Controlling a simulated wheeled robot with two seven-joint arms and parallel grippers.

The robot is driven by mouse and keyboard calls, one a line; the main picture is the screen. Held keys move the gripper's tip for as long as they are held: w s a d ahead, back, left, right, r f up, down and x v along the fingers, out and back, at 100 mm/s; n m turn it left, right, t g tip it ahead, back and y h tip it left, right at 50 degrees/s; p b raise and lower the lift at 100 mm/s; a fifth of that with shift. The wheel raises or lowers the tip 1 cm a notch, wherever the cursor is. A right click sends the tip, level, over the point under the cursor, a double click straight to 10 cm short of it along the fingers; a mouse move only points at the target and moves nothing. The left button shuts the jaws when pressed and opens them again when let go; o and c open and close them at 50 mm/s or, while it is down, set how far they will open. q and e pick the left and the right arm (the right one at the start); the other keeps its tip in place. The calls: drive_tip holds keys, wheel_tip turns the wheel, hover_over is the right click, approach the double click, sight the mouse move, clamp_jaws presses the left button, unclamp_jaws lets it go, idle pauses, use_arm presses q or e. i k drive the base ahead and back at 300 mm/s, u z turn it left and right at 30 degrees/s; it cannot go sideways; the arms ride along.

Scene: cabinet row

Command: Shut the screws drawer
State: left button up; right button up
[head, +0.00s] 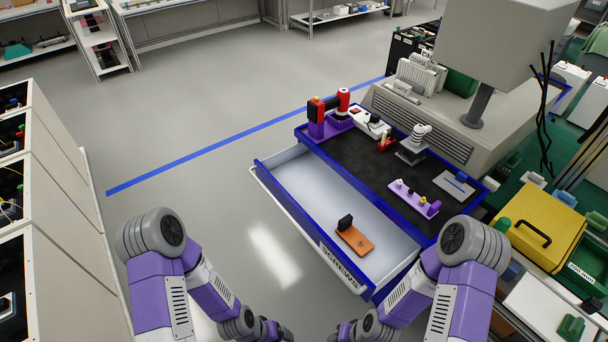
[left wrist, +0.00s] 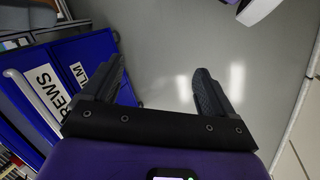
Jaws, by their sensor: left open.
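The screws drawer (head: 300,190) is pulled well out of the blue-trimmed cabinet in the head view. Its front carries a white SCREWS label (head: 339,264). An orange piece with a black block (head: 354,238) lies inside near its right end. In the left wrist view, the blue front with part of the SCREWS label (left wrist: 50,88) shows at the left. My left gripper (left wrist: 157,78) is open and empty, its fingers apart over bare floor to the right of that front. My right arm reaches down at the bottom of the head view; its gripper cannot be made out.
The cabinet's black top (head: 385,170) holds a red and purple tool (head: 330,112), a purple rack (head: 415,199) and other small items. A yellow case (head: 538,225) stands at the right. Pale cabinets (head: 60,215) line the left. The floor between is clear.

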sight(313, 195)
drive_tip(key=k, duration=0.5)
drive_tip(key=u, duration=1.15)
drive_tip(key=i, duration=0.5)
drive_tip(key=z, duration=1.7)
drive_tip(key=i, duration=0.5)
drive_tip(key=u, duration=0.1)
